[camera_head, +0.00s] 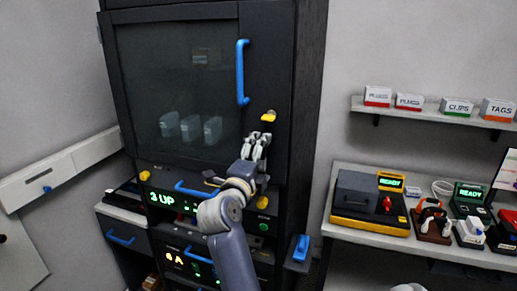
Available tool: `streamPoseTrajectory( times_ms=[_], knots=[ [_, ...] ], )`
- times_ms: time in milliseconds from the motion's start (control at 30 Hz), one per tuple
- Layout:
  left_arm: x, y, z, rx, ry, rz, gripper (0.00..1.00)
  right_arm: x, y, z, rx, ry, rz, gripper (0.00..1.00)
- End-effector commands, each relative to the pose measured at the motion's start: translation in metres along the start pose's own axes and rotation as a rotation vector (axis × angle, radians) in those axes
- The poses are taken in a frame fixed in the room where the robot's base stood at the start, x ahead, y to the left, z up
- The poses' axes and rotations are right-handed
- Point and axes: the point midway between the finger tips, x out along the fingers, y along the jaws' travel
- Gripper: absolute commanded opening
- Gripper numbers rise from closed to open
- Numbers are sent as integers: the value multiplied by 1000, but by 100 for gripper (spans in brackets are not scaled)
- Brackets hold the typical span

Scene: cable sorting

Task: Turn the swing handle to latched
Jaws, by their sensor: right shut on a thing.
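A tall dark cabinet has a glazed door (178,95). On the frame to the right of the glass is a yellow piece (268,117), which I take to be part of the swing handle. My right gripper (263,138) reaches up to it from below and is shut on it, with the fingertips just under the yellow piece. The fingers hide the rest of the handle, so its exact angle cannot be told. A long blue vertical pull (243,72) sits above, left of the yellow piece. My left gripper is not in view.
Below the door are a panel with a green "3 UP" display (172,199) and blue drawer pulls (198,188). On the right, a bench (345,230) carries several devices, and a shelf (385,108) holds labelled boxes. A white rail (60,170) runs along the left wall.

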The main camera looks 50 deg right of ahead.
Motion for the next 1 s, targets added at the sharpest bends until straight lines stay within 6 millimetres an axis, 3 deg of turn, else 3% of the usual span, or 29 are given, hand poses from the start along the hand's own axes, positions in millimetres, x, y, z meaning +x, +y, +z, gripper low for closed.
streamPoseTrajectory(
  times_ms=[567, 600, 1000],
  knots=[
    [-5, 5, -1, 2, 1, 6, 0, 1, 7, -2, -37, 5, 14, 48],
    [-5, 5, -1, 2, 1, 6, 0, 1, 7, -2, -37, 5, 14, 100],
    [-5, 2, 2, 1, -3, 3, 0, -6, 4, -1, -32, 2, 9, 100]
  ],
)
